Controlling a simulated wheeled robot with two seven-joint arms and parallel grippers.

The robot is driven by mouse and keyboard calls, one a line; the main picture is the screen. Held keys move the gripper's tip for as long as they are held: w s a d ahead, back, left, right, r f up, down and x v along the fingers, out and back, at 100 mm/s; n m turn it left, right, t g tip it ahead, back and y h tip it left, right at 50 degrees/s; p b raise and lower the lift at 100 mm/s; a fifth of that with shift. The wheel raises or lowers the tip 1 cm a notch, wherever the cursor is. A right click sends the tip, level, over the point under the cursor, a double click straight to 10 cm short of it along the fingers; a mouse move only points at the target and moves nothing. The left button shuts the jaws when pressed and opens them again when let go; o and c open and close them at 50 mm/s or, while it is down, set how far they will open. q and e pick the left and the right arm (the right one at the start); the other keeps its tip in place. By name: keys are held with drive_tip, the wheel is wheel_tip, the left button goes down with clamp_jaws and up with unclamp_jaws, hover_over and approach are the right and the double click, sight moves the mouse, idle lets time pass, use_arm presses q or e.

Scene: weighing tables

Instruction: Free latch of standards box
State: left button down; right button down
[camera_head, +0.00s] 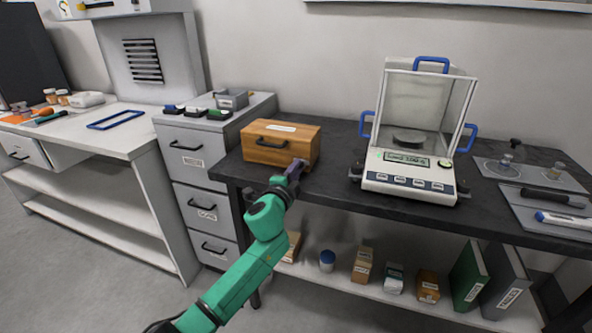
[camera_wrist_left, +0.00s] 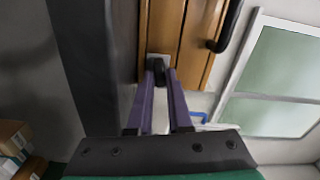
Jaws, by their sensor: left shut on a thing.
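The wooden standards box (camera_head: 281,141) sits closed near the left end of the dark table, with a dark handle on its front and a pale label on its lid. Its planks also fill the top of the left wrist view (camera_wrist_left: 190,40). My left gripper (camera_head: 296,168) is at the box's front right corner. In the left wrist view its purple fingers (camera_wrist_left: 158,72) are shut on the latch, a small dark piece against a pale metal plate (camera_wrist_left: 159,60). The fingers partly hide the latch. My right gripper is not in view.
An analytical balance (camera_head: 409,140) with glass walls and blue handles stands right of the box. A grey drawer cabinet (camera_head: 195,150) stands left of the table. Bottles, cartons and binders (camera_head: 470,277) are on the shelf below. The tabletop between box and balance is clear.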

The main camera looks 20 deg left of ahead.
use_arm(q)
drive_tip(key=c, duration=0.8)
unclamp_jaws()
drive_tip(key=shift+c, duration=0.2)
